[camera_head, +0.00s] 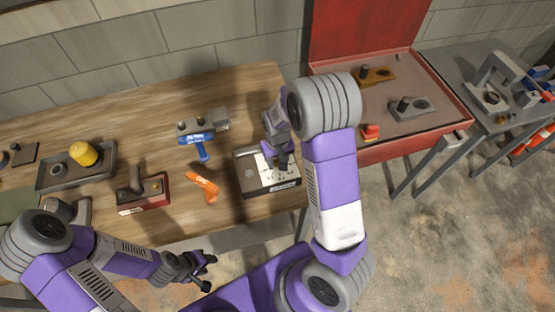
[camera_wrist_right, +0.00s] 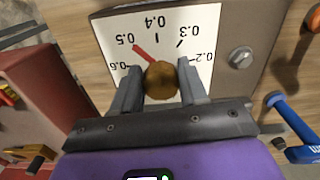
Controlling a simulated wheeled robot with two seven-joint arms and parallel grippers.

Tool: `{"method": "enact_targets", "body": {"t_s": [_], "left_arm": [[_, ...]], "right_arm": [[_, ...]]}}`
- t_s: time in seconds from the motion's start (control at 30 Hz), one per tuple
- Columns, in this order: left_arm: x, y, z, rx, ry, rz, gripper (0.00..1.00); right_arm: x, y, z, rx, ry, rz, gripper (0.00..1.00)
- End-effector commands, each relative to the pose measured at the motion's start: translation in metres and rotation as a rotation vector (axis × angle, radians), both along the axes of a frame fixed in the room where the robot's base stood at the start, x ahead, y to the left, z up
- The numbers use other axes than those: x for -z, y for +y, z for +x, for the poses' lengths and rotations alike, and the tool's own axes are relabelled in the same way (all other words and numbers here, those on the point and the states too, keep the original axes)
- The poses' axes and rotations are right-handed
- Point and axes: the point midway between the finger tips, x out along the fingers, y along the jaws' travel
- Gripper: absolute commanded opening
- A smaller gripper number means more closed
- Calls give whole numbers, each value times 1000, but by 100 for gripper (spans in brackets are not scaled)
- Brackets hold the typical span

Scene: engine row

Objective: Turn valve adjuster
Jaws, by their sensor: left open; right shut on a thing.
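The valve adjuster (camera_head: 250,186) is a dark box with a white dial plate, on the right end of the wooden bench. In the right wrist view its white scale (camera_wrist_right: 204,22) reads upside down, with marks from 0.2 to 0.6. A red pointer (camera_wrist_right: 145,52) points close to 0.5. My right gripper (camera_wrist_right: 160,84) is shut on the round brass knob (camera_wrist_right: 160,78), one finger on each side. In the head view my right gripper (camera_head: 282,160) is over the dial and partly hides it. My left gripper (camera_head: 207,272) is open and empty, off the bench's front edge.
An orange tool (camera_head: 203,187), a blue tool (camera_head: 198,140) and a red-based fixture (camera_head: 145,195) are left of the adjuster. A tray (camera_head: 50,176) with a yellow cap (camera_head: 83,153) is further left. A red-edged table (camera_head: 440,142) stands right.

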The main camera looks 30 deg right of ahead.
Motion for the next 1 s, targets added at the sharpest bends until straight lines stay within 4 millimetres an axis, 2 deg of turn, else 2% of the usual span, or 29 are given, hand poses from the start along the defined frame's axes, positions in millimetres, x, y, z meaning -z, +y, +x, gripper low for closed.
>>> {"method": "enact_targets", "body": {"t_s": [0.37,1.0], "left_arm": [[-3,0,0,0,0,0,43],[-20,0,0,0,0,0,43]], "right_arm": [[-1,0,0,98,1,0,13],[-2,3,2,568,0,0,13]]}}
